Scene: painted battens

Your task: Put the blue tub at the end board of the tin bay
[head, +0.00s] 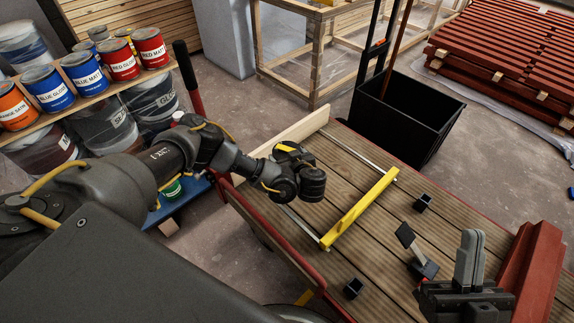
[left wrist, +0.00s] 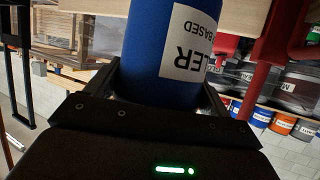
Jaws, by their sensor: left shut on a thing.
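The blue tub (left wrist: 150,60) has a white label and fills the middle of the left wrist view. My left gripper (left wrist: 162,92) is shut on it, one finger on each side. In the head view my left wrist (head: 290,172) is over the cart's far left corner and hides the tub. The pale end board (head: 292,136) stands at the deck's far left edge; a pale wood edge shows behind the tub in the wrist view (left wrist: 245,16). A yellow bar (head: 358,210) crosses the deck between metal rails. My right gripper (head: 468,262) looks shut and empty at the lower right.
A shelf (head: 95,98) with several tins stands left. A black bin (head: 405,115) stands beyond the cart. Small black brackets (head: 422,203) and a red beam (head: 530,270) are on the deck (head: 385,245). The planks between end board and yellow bar look bare where visible.

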